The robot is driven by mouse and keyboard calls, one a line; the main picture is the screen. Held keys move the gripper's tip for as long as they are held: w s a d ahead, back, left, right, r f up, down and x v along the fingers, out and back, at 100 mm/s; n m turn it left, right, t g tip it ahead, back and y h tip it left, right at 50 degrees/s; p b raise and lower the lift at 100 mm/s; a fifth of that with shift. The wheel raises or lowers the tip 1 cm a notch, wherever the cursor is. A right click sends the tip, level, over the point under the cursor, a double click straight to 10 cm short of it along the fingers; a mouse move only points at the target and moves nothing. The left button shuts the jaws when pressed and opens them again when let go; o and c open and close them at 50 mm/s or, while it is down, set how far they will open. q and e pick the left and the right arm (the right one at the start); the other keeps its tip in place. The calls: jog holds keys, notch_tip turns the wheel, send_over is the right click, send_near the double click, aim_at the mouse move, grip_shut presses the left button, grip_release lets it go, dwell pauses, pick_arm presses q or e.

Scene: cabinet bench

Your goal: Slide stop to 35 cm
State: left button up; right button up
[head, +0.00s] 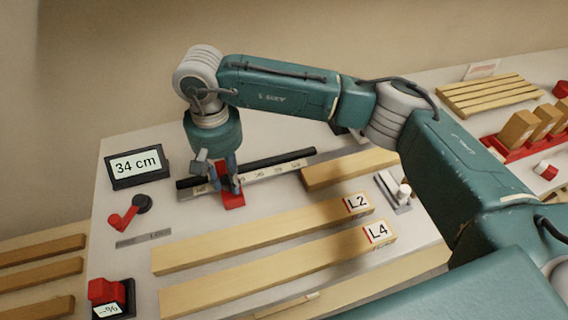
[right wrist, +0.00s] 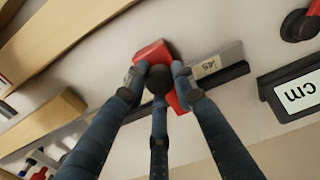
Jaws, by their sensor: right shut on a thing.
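The red stop (head: 232,200) sits on the black fence with the printed scale (head: 282,169). My right gripper (head: 225,183) comes down from above and is shut on it. In the right wrist view the fingers (right wrist: 160,82) close around the red stop (right wrist: 153,52), beside a scale label that reads 45. The display (head: 136,166) at the left reads 34 cm. My left gripper is not in view.
A red lever (head: 122,219) stands left of the stop, and a red block device (head: 106,291) is at the lower left. Boards marked L2 (head: 270,233) and L4 (head: 280,272) lie in front of the fence. Another board (head: 345,169) lies right of the stop.

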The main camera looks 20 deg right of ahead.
jog(key=shift+a+f, duration=0.1)
jog(key=shift+a, duration=0.25)
jog(key=o, duration=0.9)
jog(key=shift+r+p, duration=1.2)
jog(key=shift+r, duration=3.4)
